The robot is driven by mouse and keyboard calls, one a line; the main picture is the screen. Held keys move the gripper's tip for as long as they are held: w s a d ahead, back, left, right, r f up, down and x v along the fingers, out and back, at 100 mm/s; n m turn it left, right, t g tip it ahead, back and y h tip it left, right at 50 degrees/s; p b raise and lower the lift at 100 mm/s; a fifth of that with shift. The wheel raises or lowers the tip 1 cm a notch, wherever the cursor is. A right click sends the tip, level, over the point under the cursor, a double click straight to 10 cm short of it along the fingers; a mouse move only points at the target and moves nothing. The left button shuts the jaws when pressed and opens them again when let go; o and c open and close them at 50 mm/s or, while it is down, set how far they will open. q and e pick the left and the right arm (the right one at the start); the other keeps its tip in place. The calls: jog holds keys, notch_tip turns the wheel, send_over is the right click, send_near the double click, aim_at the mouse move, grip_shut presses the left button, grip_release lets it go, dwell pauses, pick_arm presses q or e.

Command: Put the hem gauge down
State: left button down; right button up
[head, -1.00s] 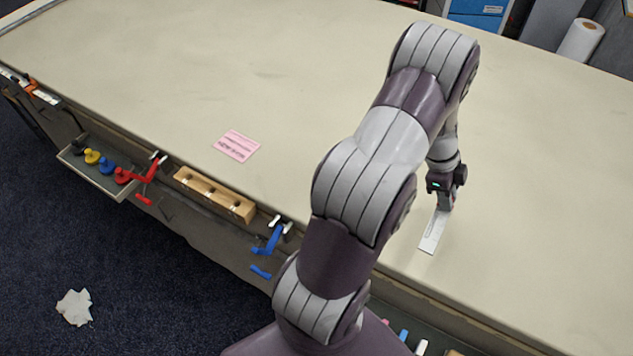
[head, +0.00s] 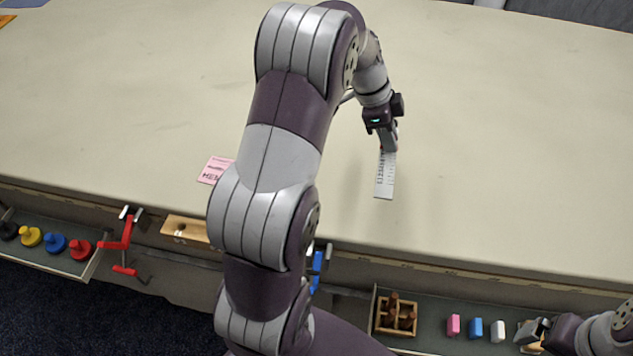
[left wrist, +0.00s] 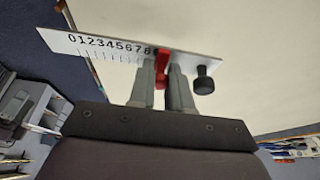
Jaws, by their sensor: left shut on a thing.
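The hem gauge (head: 385,177) is a white ruler with black numbers. In the left wrist view the hem gauge (left wrist: 105,43) also shows a red slider and a black knob. My left gripper (head: 389,149) is shut on it near the slider; the fingers (left wrist: 164,72) cover part of that section. The gauge hangs over the cloth table (head: 480,130), its free end pointing to the table's front edge. I cannot tell how large the gap to the cloth is. My right gripper (head: 533,332) is at the lower right, by the tray under the table edge; its jaws are unclear.
A pink card (head: 215,169) lies on the table, partly behind my left arm. Trays along the front edge hold coloured weights (head: 55,242), a wooden box of brown pieces (head: 396,315) and coloured blocks (head: 475,327). A red clamp (head: 120,240) hangs there. The cloth around the gauge is clear.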

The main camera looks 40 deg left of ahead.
pick_arm(q)
jog(key=s+a+f, duration=0.2)
jog(key=a, duration=0.1)
jog(key=s+a+f+p, duration=0.1)
jog(key=s+a+f, duration=0.1)
jog(key=a, duration=0.1)
jog(key=s+a+f+p, duration=0.1)
jog(key=s+a+f, duration=0.1)
jog(key=a, duration=0.1)
jog(key=shift+s+a+f, duration=0.15)
jog(key=shift+a+f, duration=0.05)
jog(key=shift+f, duration=0.15)
notch_tip(320, 180, down, 4)
jog(key=shift+r+p, duration=0.1)
jog(key=shift+p, duration=0.35)
jog(key=shift+f, duration=0.25)
jog(key=shift+f+b, duration=0.15)
jog(key=shift+b, duration=0.2)
jog(key=c, duration=1.1)
grip_release()
jog(key=shift+o, duration=0.2)
